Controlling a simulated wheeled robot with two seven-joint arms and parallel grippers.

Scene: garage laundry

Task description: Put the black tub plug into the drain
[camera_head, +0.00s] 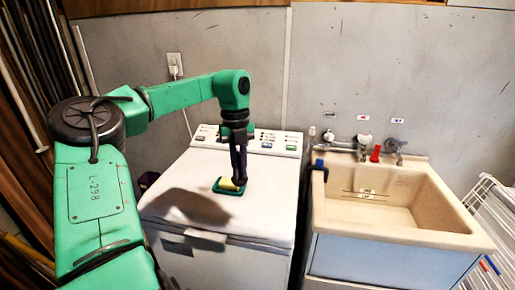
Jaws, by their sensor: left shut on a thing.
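My left gripper (240,180) points down over the white washing machine lid, with its fingertips right at a yellow sponge on a dark green base (224,187). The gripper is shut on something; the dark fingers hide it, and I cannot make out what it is. I cannot pick out the black tub plug by itself. The beige utility sink (440,219) stands to the right of the machine. Its drain is not visible; the front wall hides part of the basin floor. My right gripper is not in view.
The washing machine (270,215) has a raised control panel at the back. Taps (364,143) and a red object (376,153) are at the sink's back edge. A blue object (319,164) is at its left rim. A white rack (495,225) stands at right.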

